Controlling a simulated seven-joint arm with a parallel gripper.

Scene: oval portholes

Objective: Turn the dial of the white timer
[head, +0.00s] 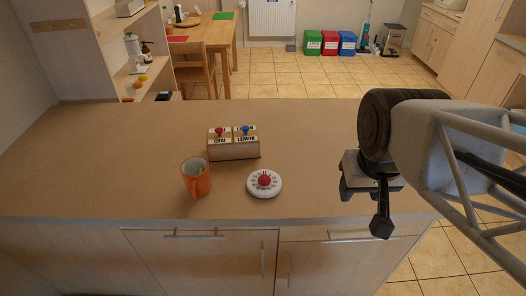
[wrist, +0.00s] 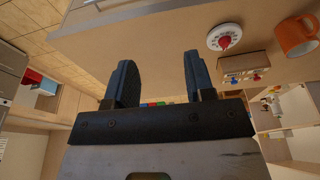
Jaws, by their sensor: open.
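The white timer (head: 264,184) is a round white disc with dark marks around its face, lying on the counter. A red dial knob (head: 264,180) stands at its middle. The timer also shows near the top right of the wrist view (wrist: 224,37). My gripper (head: 378,210) is to the right of the timer, apart from it, over the right part of the counter. In the wrist view its two dark fingers (wrist: 158,80) are spread with nothing between them.
An orange mug (head: 196,180) stands left of the timer. Behind the timer is a box (head: 233,150) labelled CHAI and LEMON, with a red and a blue knob on top. The counter (head: 320,150) is clear between the timer and my gripper.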

